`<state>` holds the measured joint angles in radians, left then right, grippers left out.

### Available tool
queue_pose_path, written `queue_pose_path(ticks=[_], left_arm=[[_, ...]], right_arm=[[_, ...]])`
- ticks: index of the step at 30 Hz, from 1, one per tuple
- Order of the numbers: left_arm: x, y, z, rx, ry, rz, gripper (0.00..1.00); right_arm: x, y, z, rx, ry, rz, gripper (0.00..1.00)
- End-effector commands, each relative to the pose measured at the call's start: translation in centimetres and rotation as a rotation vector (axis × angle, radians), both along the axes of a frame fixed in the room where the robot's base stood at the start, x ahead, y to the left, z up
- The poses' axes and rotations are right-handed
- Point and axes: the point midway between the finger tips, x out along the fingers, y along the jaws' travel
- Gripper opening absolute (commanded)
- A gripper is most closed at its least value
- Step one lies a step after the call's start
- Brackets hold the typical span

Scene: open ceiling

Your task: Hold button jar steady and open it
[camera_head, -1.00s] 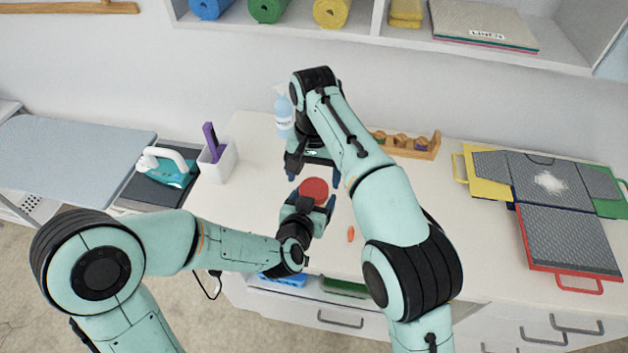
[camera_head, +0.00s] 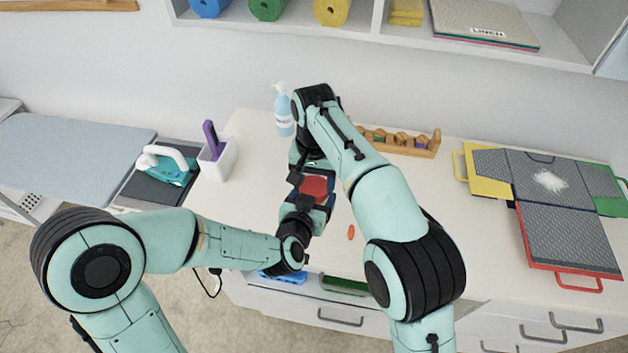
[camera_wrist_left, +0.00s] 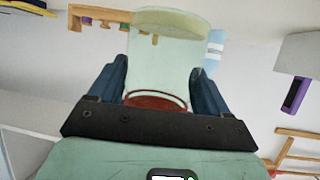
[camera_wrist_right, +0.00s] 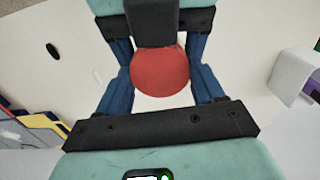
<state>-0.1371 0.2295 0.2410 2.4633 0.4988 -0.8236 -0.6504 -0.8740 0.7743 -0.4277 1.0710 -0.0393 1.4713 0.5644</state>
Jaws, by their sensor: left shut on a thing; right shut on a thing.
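The button jar has a red lid (camera_head: 315,188), seen from above near the middle of the table. In the left wrist view the clear, pale greenish jar body (camera_wrist_left: 165,60) stands between my left fingers, with a red rim at the palm side. My left gripper (camera_head: 307,207) is shut on the jar body from the front. My right gripper (camera_head: 313,184) comes from behind and above, its fingers on both sides of the lid. In the right wrist view the round red lid (camera_wrist_right: 160,72) sits between the fingers, which are shut on it. The jar's contents are not clear.
A small orange object (camera_head: 351,232) lies right of the jar. A white holder (camera_head: 217,162) and iron (camera_head: 167,165) are left. A folding board with a grey garment (camera_head: 540,185) fills the right side.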

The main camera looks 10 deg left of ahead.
Motion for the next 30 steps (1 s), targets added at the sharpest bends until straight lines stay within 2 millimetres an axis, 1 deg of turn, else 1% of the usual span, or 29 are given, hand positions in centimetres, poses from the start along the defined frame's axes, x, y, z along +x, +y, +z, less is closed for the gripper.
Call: queue_pose_path(ticks=[2,9,11,30], left_arm=[[0.03,0.01,0.07,0.0,-0.002,0.0,0.0],[0.05,0.0,0.08,0.0,-0.002,0.0,0.0],[0.05,0.0,0.08,0.0,-0.002,0.0,0.0],[0.03,0.0,0.07,0.0,-0.002,0.0,0.0]], right_arm=[[-0.02,0.01,0.01,0.003,0.002,0.052,0.31],[-0.01,-0.03,0.01,0.01,0.002,0.443,0.31],[-0.02,-0.01,0.02,0.011,0.002,0.507,0.31],[-0.03,0.0,0.08,0.009,0.001,0.514,0.31]])
